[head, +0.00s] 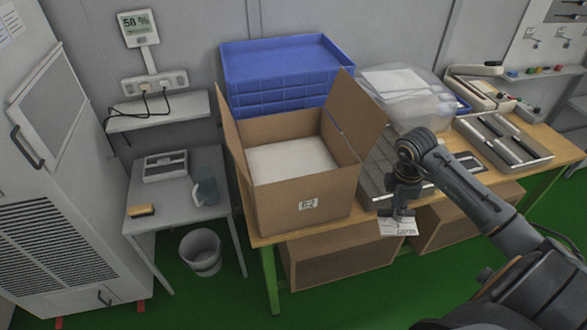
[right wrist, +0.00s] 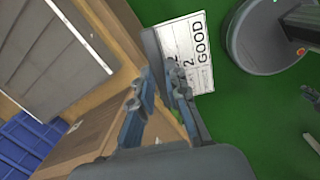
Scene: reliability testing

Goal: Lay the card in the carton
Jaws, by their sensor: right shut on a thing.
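The white card (head: 398,227) is in my right gripper (head: 397,211), which is shut on it; the card hangs below the fingers, in front of the table's front edge. In the right wrist view the card (right wrist: 196,62) shows printed lines and the word GOOD, beyond the fingertips (right wrist: 165,72). The brown carton (head: 285,207) stands open on the table, left of my right gripper, with flaps raised and a pale, flat filling (head: 290,158) inside. The gripper and card are outside the carton. My left gripper is not in view.
Blue crates (head: 275,62) are stacked behind the carton. Brown boxes (head: 335,262) sit below. A small grey table (head: 180,200) is at left.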

